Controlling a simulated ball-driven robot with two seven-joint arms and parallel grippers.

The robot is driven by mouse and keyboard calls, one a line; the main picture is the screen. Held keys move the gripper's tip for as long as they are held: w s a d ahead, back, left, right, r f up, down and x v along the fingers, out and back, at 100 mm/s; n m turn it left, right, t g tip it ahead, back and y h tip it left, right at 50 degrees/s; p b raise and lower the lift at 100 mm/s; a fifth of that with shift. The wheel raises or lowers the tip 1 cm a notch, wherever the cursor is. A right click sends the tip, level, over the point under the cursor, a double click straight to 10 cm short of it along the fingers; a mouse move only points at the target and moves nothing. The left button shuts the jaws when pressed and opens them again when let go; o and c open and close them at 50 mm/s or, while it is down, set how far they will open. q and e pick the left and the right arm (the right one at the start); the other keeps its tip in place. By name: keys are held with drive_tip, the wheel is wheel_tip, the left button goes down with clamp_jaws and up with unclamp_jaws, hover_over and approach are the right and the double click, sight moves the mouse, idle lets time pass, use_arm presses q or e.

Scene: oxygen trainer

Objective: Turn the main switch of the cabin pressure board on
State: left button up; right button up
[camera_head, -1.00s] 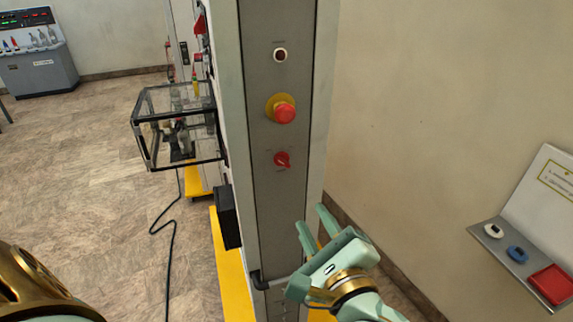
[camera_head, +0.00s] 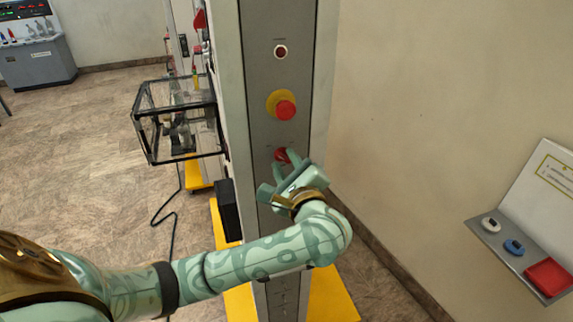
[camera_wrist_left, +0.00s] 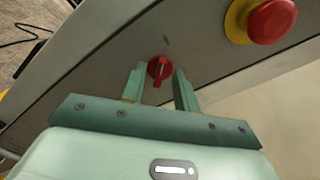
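The main switch, a red rotary knob (camera_head: 281,154) with a pale line on it, sits on the narrow grey face of the tall board (camera_head: 283,25), below the emergency button. My left gripper (camera_head: 283,161) is up at the knob and partly covers it in the head view. In the left wrist view, the knob (camera_wrist_left: 160,69) lies between the tips of my open left gripper (camera_wrist_left: 159,78), with a gap visible on each side. I cannot tell how deep the tips reach around it. My right gripper is not in view.
A red mushroom button (camera_head: 286,110) on a yellow disc is just above the knob, with a small round red lamp (camera_head: 281,52) higher up. A clear black-framed box (camera_head: 180,120) juts out left of the board. A shelf with a red block (camera_head: 549,278) is at right.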

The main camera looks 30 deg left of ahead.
use_arm(q)
clamp_jaws()
